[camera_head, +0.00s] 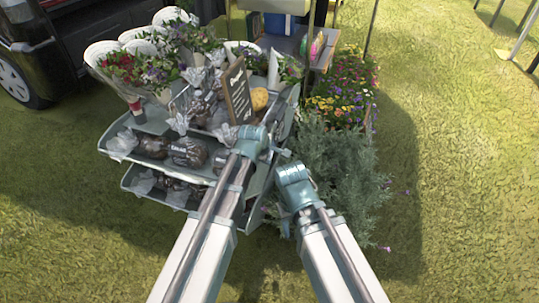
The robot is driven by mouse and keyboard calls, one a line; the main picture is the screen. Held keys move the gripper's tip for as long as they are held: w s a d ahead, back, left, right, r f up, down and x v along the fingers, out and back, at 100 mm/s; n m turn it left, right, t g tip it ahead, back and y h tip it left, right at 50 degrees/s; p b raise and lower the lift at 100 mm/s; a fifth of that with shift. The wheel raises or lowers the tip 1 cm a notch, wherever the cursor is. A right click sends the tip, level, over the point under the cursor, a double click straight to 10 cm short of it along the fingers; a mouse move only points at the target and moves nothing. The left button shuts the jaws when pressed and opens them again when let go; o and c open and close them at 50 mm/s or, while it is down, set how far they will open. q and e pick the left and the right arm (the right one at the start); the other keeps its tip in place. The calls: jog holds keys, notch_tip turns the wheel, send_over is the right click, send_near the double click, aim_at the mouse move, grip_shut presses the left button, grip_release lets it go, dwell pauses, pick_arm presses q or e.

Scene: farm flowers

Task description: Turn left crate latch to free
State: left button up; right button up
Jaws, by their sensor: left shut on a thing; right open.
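My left gripper (272,147) is at the right side of the tiered grey display stand (262,178), just below the small dark sign. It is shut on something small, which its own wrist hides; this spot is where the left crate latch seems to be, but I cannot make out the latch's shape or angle. My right gripper (285,155) is a little lower and to the right, beside the stand's right edge and next to the grey-green bush. It is open, and its fingers are hardly visible.
The stand holds wrapped bouquets (147,70), dark bagged goods (187,152) and the framed sign (236,90). A bushy plant (345,165) and bright flowers (343,90) crowd the right. A vehicle wheel (15,82) is at upper left. Open grass lies far right.

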dwell(0.3)
pick_arm(q)
jog(key=o, duration=1.4)
jog(key=shift+c, duration=0.2)
jog(key=p+v, duration=1.1)
jog(key=v, duration=0.2)
jog(key=shift+s+r, duration=0.25)
jog(key=shift+r, duration=0.05)
jog(key=shift+s+a, duration=0.1)
